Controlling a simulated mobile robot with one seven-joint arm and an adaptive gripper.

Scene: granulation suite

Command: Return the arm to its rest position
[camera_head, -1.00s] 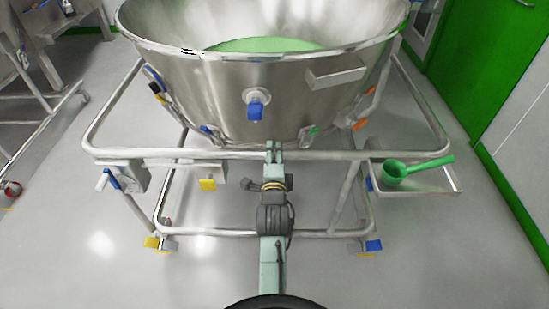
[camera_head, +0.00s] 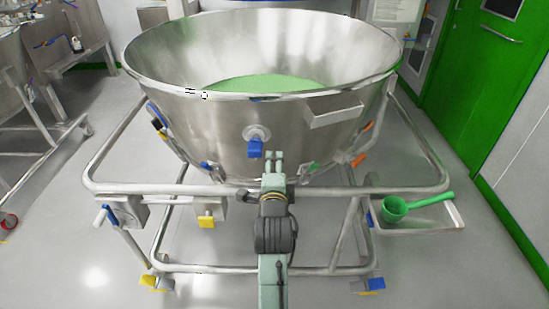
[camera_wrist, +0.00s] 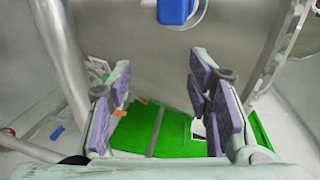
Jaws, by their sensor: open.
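My gripper (camera_head: 274,156) is at the end of my arm, low in the middle of the head view, in front of the steel bowl. In the wrist view my gripper (camera_wrist: 166,95) shows two purple-padded fingers spread apart with nothing between them. The bowl's steel wall (camera_wrist: 140,50) stands beyond the fingers. A blue valve handle (camera_wrist: 175,10) shows at the top of that view.
The large steel bowl (camera_head: 215,125) holds green material (camera_head: 265,83) and sits in a tubular frame (camera_head: 130,188). A green scoop (camera_head: 397,208) rests on a side tray (camera_head: 440,223) at the right. Grey floor (camera_head: 75,245) is clear at the left.

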